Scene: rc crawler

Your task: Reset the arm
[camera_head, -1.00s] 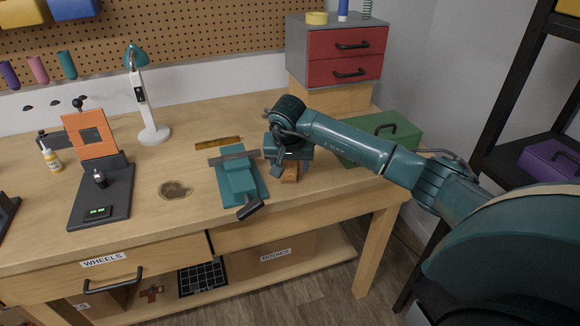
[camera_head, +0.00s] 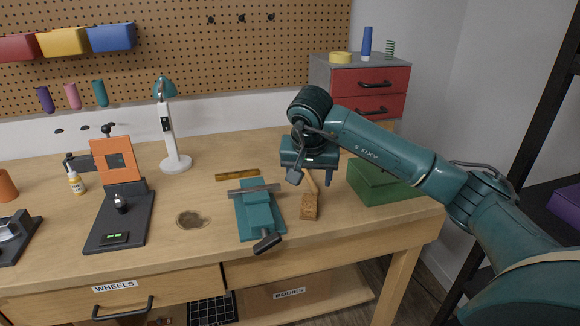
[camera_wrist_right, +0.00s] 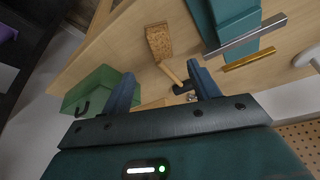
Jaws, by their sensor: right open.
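My right arm reaches in from the right of the head view. Its gripper (camera_head: 313,174) hangs above the workbench, between the teal vise and the green box. In the right wrist view the two blue fingers of the gripper (camera_wrist_right: 163,88) stand wide apart with nothing held between them. A brown cork-like block (camera_head: 310,206) lies on the bench just in front of the gripper; it also shows in the right wrist view (camera_wrist_right: 159,40). A light wooden handle (camera_wrist_right: 171,72) and a small dark piece lie beyond the fingertips. My left gripper is not in view.
The teal vise (camera_head: 258,213) stands left of the block, with a brass-coloured strip (camera_head: 237,175) behind it. A green box (camera_head: 382,184) is close on the right. A red drawer cabinet (camera_head: 370,80) stands behind.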

